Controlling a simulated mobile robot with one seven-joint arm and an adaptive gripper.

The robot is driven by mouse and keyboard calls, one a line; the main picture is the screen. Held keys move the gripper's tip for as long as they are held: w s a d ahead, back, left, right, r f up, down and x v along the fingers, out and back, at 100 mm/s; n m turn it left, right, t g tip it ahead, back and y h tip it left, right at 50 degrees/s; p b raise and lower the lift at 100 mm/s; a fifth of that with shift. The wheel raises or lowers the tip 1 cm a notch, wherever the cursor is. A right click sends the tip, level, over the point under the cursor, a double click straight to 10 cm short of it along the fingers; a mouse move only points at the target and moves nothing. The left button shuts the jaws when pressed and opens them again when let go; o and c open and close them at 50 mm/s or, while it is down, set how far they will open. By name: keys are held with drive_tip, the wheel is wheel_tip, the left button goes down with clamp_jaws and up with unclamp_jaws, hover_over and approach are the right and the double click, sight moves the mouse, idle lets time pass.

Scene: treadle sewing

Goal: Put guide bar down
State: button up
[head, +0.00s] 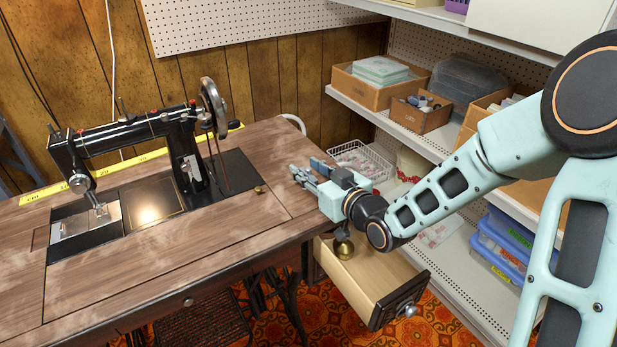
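My gripper (306,170) is just past the right edge of the wooden sewing table, pointing left toward it. Its fingers look apart, and I see nothing held between them. I cannot make out a guide bar for certain. The black sewing machine (130,136) stands on the table, with its bright metal plate (86,220) under the needle end. A small brass piece (258,190) lies on the tabletop to the right of the machine.
An open wooden drawer (375,262) juts out below my gripper, with a brass and dark object (343,248) in it. A white wire basket (362,158) and shelves with boxes stand behind. The table's front right (225,232) is clear.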

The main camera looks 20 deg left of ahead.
drive_tip(key=shift+c, duration=0.3)
clamp_jaws()
drive_tip(key=shift+r, duration=0.15)
